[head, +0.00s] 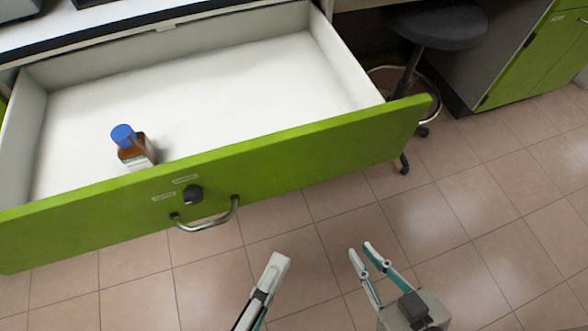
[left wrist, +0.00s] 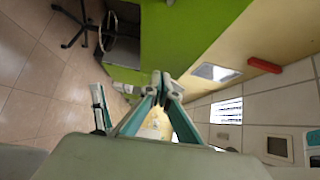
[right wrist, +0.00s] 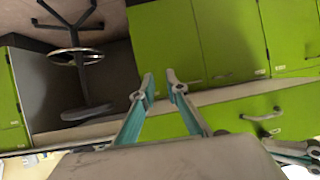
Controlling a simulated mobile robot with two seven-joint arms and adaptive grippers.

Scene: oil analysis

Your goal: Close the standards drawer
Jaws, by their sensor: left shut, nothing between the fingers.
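The drawer (head: 330,155) is pulled far out, with a green front and white inside. Its front has a curved metal handle (head: 206,222), a dark round lock and small labels too small to read. A brown bottle with a blue cap (head: 135,148) stands inside near the front. My left gripper (head: 279,261) is shut and empty, below and right of the handle in the head view, apart from it. It also shows in the left wrist view (left wrist: 162,78). My right gripper (head: 361,249) is open and empty, right of the left one. It also shows in the right wrist view (right wrist: 158,78).
A dark round stool (head: 435,25) stands right of the drawer, beyond its right side. Green cabinets (head: 540,55) stand at the far right. The tiled floor (head: 450,210) in front and to the right is clear. A worktop edge (head: 150,22) runs behind the drawer.

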